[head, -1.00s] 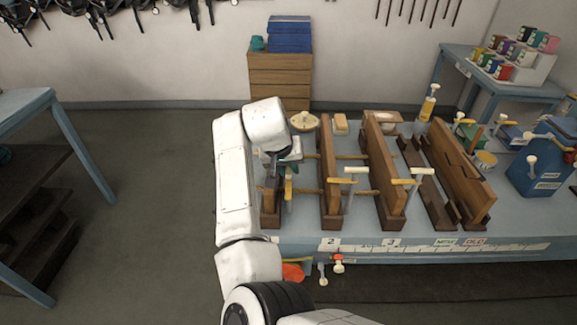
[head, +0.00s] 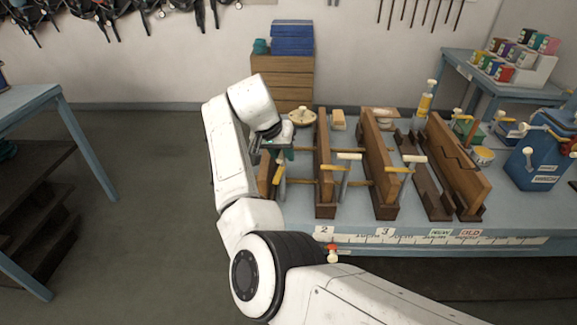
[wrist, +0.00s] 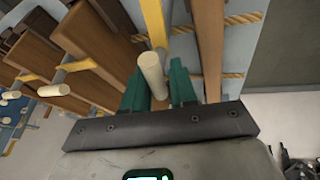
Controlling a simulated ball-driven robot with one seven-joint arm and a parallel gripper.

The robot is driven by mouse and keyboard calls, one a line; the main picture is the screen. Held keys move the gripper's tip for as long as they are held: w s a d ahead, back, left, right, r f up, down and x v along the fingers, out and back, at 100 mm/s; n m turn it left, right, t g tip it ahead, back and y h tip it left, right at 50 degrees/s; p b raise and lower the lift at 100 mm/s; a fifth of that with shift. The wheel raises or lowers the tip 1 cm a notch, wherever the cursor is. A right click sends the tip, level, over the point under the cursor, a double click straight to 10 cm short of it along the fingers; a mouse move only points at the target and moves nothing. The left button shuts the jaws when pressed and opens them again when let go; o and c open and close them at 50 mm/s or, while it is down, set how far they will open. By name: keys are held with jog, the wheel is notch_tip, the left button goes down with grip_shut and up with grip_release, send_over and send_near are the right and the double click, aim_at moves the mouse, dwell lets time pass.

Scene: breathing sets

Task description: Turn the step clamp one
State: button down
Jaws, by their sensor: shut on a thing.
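Step clamp one, with a grey bar and yellow jaw (head: 281,171), stands at the leftmost wooden board, partly hidden by my arm. In the wrist view its cream handle (wrist: 153,76) lies between the green fingers of my gripper (wrist: 160,84). My gripper (head: 280,152) is shut on this handle. The exact contact is hard to see in the head view. Two similar clamps, the second clamp (head: 345,172) and third clamp (head: 404,172), stand to the right on their own boards.
The blue bench (head: 350,222) carries the wooden boards (head: 323,170) and a numbered front strip. A round pale dish (head: 302,117) lies behind the gripper. A blue can (head: 540,160) stands at the right.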

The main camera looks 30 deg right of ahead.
jog(key=m, duration=0.1)
jog(key=m+g+b, duration=0.1)
jog(key=m+b, duration=0.1)
jog(key=m, duration=0.1)
jog(key=shift+s+d+f+g, duration=0.1)
jog(key=shift+s+d+g, duration=0.1)
jog(key=shift+d+g, duration=0.15)
jog(key=shift+s+m+g+b, duration=0.1)
jog(key=shift+m+g+b, duration=0.55)
jog(key=shift+m+b, duration=0.5)
jog(key=shift+a+m, duration=0.1)
jog(key=shift+m, duration=0.15)
jog(key=c, duration=1.1)
grip_release()
jog(key=shift+o, duration=0.2)
jog(key=shift+a+r, duration=0.1)
jog(key=shift+r, duration=0.15)
jog(key=b+v, duration=0.1)
jog(key=v, duration=0.9)
jog(key=shift+r, duration=0.2)
